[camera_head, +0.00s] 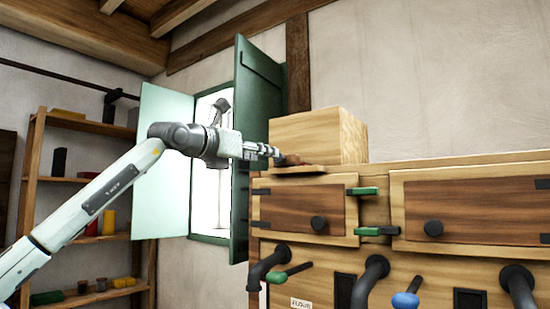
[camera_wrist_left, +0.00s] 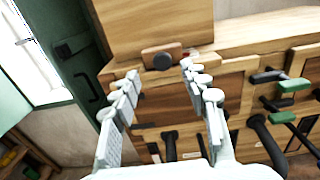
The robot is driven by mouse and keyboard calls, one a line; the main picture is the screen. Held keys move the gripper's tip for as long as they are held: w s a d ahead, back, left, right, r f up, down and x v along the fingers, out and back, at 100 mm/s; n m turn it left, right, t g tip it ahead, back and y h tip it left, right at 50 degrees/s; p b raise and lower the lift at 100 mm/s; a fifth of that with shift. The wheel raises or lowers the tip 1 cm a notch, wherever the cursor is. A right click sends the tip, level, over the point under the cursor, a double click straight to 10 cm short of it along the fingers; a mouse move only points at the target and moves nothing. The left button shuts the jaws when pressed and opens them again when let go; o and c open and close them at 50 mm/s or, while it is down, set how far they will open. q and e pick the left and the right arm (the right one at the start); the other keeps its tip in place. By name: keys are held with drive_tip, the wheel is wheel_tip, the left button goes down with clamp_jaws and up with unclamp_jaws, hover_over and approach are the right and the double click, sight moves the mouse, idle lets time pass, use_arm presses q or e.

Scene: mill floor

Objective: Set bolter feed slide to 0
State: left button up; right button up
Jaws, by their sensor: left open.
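A small brown wooden slide plate with a dark round knob (camera_wrist_left: 162,61) sits at the foot of a pale wooden box (camera_head: 322,138) on top of the cabinet. I take it for the bolter feed slide. A small red mark shows beside it in the left wrist view; no scale can be read. My left gripper (camera_head: 275,155) is at the box's lower left edge, partly hiding the slide in the head view. In the left wrist view the left gripper (camera_wrist_left: 160,71) is open, its fingers on either side of the knob, apparently not closed on it. My right gripper is not in view.
The wooden cabinet has doors with black knobs, green handles (camera_head: 364,191), dark bent pipes (camera_head: 370,282) and a blue-ended lever (camera_head: 405,300) on its front. An open green shutter (camera_head: 258,110) stands close left of my gripper. Shelves (camera_head: 85,180) are at left.

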sight(284, 160)
use_arm(q)
drive_tip(key=p+x, duration=0.1)
drive_tip(key=x, duration=0.5)
drive_tip(key=shift+p, duration=0.4)
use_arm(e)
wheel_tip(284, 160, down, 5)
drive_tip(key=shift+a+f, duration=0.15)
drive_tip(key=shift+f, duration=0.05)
use_arm(q)
drive_tip(key=shift+s+d, duration=0.1)
drive_tip(key=shift+d, duration=0.05)
drive_tip(key=shift+c, duration=0.3)
clamp_jaws()
